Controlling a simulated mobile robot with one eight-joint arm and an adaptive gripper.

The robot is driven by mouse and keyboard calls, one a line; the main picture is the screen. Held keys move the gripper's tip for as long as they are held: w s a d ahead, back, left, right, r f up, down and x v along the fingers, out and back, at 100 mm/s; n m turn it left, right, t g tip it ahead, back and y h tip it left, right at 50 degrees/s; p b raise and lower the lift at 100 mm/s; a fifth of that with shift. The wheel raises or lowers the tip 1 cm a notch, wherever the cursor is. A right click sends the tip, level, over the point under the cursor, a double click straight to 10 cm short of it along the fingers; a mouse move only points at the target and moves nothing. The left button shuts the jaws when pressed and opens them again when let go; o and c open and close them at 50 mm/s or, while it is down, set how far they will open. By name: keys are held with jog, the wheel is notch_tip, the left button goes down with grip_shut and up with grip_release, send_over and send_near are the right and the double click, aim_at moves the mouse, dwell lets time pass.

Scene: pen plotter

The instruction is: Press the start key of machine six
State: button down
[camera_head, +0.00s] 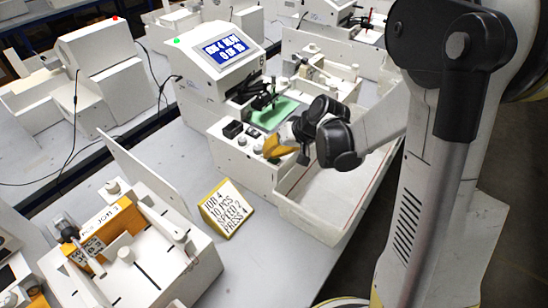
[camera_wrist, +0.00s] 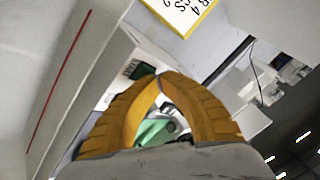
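Machine six (camera_head: 212,95) is a white plotter with a small "6" on its side, a lit green lamp (camera_head: 176,41) and a blue screen (camera_head: 226,50); the blurred text seems to show job 4 and "0 OF 10". Its front panel (camera_head: 228,150) has a dark block (camera_head: 233,129) and small round knobs (camera_head: 242,141). I cannot tell which control is the start key. A green piece (camera_head: 275,115) lies on its bed. My gripper (camera_head: 272,150) has yellow fingers close to the front panel's right end; contact is unclear. In the wrist view its fingertips (camera_wrist: 161,77) meet, with nothing visible between them.
A yellow-edged card (camera_head: 227,208) listing job 4 and settings stands on the table before the machine. A white open tray (camera_head: 325,195) lies below my arm. Another white machine with orange parts (camera_head: 105,225) is at lower left. Bare table (camera_head: 170,150) lies left of machine six.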

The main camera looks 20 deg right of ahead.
jog(key=shift+r+p, duration=0.45)
jog(key=shift+r, duration=0.35)
notch_tip(320, 180, up, 5)
jog(key=p, duration=0.3)
jog(key=shift+p, duration=0.35)
dwell(0.4)
